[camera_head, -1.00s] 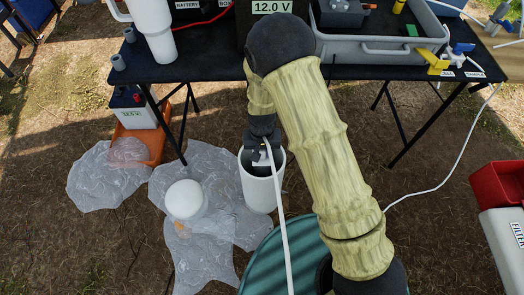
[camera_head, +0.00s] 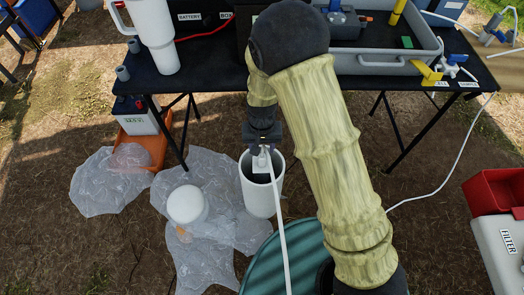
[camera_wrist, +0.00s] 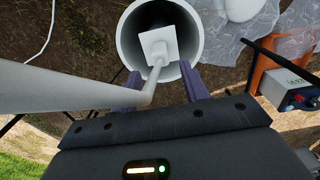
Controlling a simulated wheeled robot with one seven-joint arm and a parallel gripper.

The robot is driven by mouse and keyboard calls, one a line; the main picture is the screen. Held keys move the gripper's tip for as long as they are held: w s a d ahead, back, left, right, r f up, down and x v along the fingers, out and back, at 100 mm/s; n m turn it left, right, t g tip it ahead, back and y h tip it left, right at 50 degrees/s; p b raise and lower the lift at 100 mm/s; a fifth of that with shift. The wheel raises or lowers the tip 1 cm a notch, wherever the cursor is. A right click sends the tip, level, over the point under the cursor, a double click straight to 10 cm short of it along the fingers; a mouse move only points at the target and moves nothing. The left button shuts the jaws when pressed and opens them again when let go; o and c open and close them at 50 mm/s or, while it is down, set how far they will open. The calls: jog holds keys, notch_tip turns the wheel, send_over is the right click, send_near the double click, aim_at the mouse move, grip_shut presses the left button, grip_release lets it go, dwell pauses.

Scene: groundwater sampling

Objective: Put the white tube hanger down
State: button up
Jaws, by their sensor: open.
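The white tube hanger (camera_wrist: 158,45) has a square plate, seen inside the mouth of an upright white cylindrical container (camera_wrist: 122,40). Its narrow neck (camera_wrist: 152,88) crosses the near rim in the wrist view. A white tube (camera_wrist: 60,88) runs from it toward the left. My gripper (camera_wrist: 160,80) is open, with one purple finger on each side of the neck. I cannot tell whether a finger touches it. In the head view my gripper (camera_head: 262,145) is just above the rim of the container (camera_head: 259,198), and the hanger (camera_head: 262,161) shows just below it.
A white lidded tub (camera_head: 187,205) stands on clear plastic sheeting (camera_head: 200,262) left of the container. A green round surface (camera_head: 285,262) lies close in front. The black table (camera_head: 205,72) is behind, with a grey tray (camera_head: 388,64). A red bin (camera_head: 492,188) is at right.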

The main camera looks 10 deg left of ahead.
jog(key=shift+r+p, duration=0.4)
jog(key=shift+r, duration=1.6)
jog(key=s+d+r+m+t, duration=0.1)
jog(key=s+d+r, duration=0.1)
jog(key=d+r, duration=0.3)
jog(key=s+d+r, duration=0.2)
jog(key=d+r, duration=0.3)
jog(key=d, duration=0.7)
jog(key=s+d+r+m+t, duration=0.1)
jog(key=s+d+r, duration=0.2)
jog(key=d+r, duration=0.2)
jog(key=d, duration=0.3)
jog(key=shift+d+m+t, duration=0.3)
jog(key=shift+d, duration=0.05)
jog(key=shift+r, duration=0.1)
jog(key=shift+c, duration=0.5)
